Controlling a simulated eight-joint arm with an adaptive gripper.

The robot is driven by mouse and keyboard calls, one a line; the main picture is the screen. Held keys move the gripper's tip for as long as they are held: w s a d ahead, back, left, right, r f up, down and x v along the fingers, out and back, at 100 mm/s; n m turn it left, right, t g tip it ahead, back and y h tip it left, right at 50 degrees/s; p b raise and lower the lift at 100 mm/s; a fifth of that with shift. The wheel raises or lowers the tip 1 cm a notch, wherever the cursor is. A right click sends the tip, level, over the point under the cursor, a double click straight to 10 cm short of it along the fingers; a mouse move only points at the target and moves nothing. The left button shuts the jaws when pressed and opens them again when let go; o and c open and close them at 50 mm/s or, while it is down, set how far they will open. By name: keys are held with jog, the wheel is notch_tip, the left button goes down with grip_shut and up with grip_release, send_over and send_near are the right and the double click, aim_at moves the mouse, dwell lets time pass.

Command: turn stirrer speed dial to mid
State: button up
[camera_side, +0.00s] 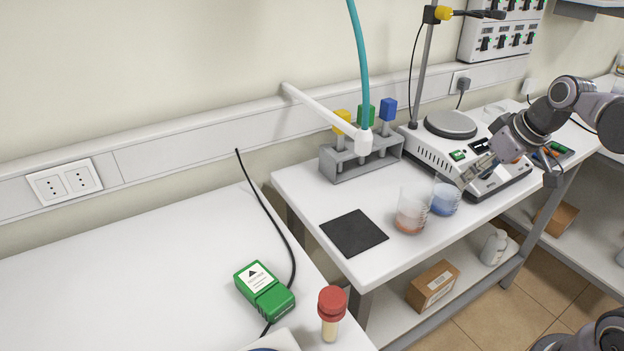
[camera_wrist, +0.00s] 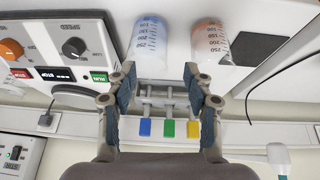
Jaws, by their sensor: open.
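The stirrer hotplate (camera_side: 425,142) is a white box with a round grey top plate, on the bench at the right of the side view. Its front panel (camera_wrist: 45,40) shows at the upper left of the wrist view.
A blue-filled beaker (camera_side: 445,200) and an orange-filled beaker (camera_side: 411,213) stand near my gripper. A grey rack (camera_side: 345,168) with yellow, green and blue-topped items stands behind them. A black mat (camera_side: 354,232) lies to the left. A metal stand rod (camera_side: 424,70) rises behind the hotplate.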

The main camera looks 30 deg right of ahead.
jog(key=w+d+r, duration=0.1)
jog(key=d+r, duration=0.2)
jog(key=d, duration=1.3)
jog(key=shift+n+g+y, duration=0.3)
jog(key=shift+g+y, duration=0.1)
jog(key=x, duration=1)
jog(key=shift+w+a+f, duration=0.1)
jog(key=shift+f, duration=0.2)
grip_shut()
